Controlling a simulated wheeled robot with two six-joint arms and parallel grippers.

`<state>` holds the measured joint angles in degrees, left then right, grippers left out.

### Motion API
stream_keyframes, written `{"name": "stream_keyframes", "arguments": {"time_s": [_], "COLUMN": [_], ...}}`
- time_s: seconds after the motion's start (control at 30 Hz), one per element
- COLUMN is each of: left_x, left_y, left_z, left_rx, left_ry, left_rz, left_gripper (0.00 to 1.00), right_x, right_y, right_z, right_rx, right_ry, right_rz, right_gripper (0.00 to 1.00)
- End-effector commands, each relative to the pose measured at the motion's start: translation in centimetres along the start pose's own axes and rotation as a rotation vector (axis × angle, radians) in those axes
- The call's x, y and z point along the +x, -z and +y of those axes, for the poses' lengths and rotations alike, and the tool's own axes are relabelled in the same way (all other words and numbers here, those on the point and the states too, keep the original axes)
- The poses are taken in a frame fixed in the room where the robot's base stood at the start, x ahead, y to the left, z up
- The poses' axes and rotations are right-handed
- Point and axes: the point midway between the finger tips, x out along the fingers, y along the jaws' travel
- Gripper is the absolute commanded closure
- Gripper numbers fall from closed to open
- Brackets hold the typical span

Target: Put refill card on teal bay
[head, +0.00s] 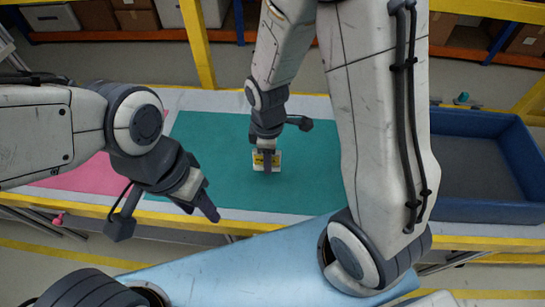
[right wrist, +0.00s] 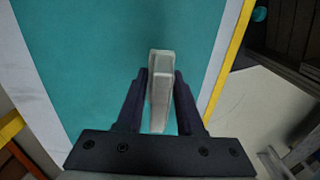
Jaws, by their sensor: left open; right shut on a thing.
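The refill card (head: 275,161), white with yellow markings, is held over the middle of the teal bay (head: 215,135), a flat teal area on the table. My right gripper (head: 267,160) is shut on the card from above. In the right wrist view the card (right wrist: 161,90) shows as a pale grey-white slab between the two dark fingers, with the teal bay (right wrist: 90,50) beneath. I cannot tell whether the card touches the teal surface. My left gripper (head: 205,204) is open and empty, near the front edge of the teal bay, left of the card.
A pink area (head: 85,175) lies left of the teal bay, partly behind my left arm. A blue bin (head: 490,211) stands at the right. A small teal item (head: 462,98) is behind the bin, and a small pink item (head: 58,218) is at the front left edge. Yellow posts stand behind.

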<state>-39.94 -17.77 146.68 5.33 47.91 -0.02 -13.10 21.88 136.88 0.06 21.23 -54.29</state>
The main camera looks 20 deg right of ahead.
Motion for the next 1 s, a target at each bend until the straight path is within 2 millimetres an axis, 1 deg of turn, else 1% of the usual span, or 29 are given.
{"name": "stream_keyframes", "arguments": {"time_s": [0.03, 0.1, 0.2, 0.3, 0.4, 0.53, 0.63, 0.7, 1.0], "left_x": [0.1, 0.2, 0.2, 0.2, 0.3, 0.5, 0.6, 0.6, 0.7], "left_y": [0.0, 0.0, 0.0, 0.0, 0.0, 0.0, 0.0, 0.0, 0.0], "left_z": [0.0, 0.0, 0.0, 0.0, 0.0, 0.0, -0.1, -0.1, -0.1], "left_rx": [0.000, 0.000, 0.000, 0.000, 0.000, 0.000, 0.000, 0.000, 0.000], "left_ry": [0.000, 0.000, 0.000, 0.000, 0.000, 0.000, 0.000, 0.000, 0.000], "left_rz": [0.000, 0.000, 0.000, 0.000, 0.000, 0.000, 0.000, 0.000, 0.000], "left_gripper": [0.50, 0.50, 0.50, 0.50, 0.50, 0.50, 0.50, 0.50, 0.50], "right_x": [0.9, 1.7, 2.6, 3.0, 3.7, 5.7, 6.9, 7.2, 7.4], "right_y": [-0.4, -0.6, -0.9, -1.1, -1.1, -1.2, -1.1, -1.1, -1.1], "right_z": [1.1, 2.6, 4.1, 5.0, 5.2, 5.1, 5.1, 5.2, 5.2], "right_rx": [0.007, 0.006, 0.004, 0.002, 0.001, 0.000, 0.000, 0.000, 0.001], "right_ry": [0.003, 0.003, 0.001, 0.000, 0.002, 0.004, 0.003, 0.000, 0.000], "right_rz": [-0.002, -0.002, -0.001, 0.000, -0.001, -0.002, -0.002, 0.000, 0.000], "right_gripper": [1.00, 1.00, 1.00, 1.00, 1.00, 1.00, 1.00, 1.00, 1.00]}}
